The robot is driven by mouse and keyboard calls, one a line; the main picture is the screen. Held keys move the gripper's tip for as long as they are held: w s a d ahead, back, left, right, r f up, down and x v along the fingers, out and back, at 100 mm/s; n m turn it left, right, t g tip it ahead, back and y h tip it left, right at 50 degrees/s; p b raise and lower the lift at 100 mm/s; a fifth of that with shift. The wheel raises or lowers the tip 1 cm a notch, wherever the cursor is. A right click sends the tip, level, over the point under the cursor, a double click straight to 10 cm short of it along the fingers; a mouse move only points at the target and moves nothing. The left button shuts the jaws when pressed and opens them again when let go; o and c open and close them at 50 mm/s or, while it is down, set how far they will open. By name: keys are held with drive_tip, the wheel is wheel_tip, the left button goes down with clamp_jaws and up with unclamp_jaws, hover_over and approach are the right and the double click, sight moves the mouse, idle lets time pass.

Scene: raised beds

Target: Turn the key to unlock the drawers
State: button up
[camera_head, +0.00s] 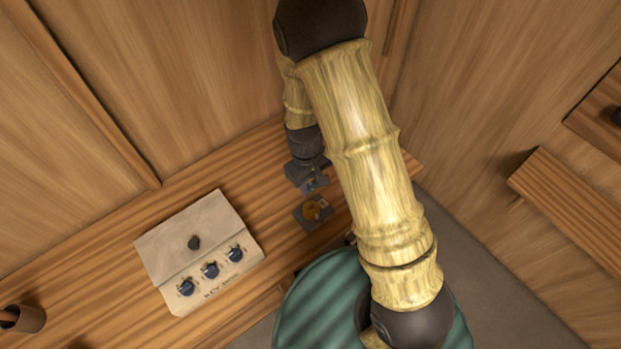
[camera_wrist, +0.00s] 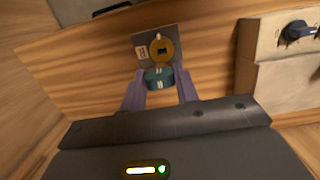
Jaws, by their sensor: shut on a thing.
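The lock is a grey plate with a round brass disc (camera_head: 313,210) on the wooden counter. In the wrist view the brass disc (camera_wrist: 162,50) shows a dark opening in its middle. My gripper (camera_head: 309,187) is close to the plate in the head view. In the wrist view its purple fingers (camera_wrist: 159,82) are shut on a teal block, which looks like the key's head (camera_wrist: 158,77). The key's head overlaps the disc's lower edge in the picture. The shaft is hidden, and I cannot tell whether it touches the lock. I cannot make out the drawers.
A beige control box (camera_head: 199,249) with several dark knobs stands left of the lock; it also shows at the wrist view's right (camera_wrist: 272,57). A brown cup (camera_head: 24,318) is at the far left. Wooden walls close in behind. A wooden shelf (camera_head: 570,210) is at right.

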sight(311, 196)
drive_tip(key=shift+f+b, duration=2.35)
drive_tip(key=shift+f, duration=0.7)
drive_tip(key=shift+f+b, duration=0.65)
drive_tip(key=shift+f, duration=0.5)
idle(0.3)
drive_tip(key=shift+w+f, duration=0.1)
drive_tip(key=shift+f, duration=0.25)
drive_tip(key=shift+f+b, duration=0.15)
drive_tip(key=shift+b, duration=0.2)
drive_tip(key=shift+s, duration=0.2)
drive_tip(key=shift+a+f, duration=0.1)
drive_tip(key=shift+f, duration=0.1)
idle(0.7)
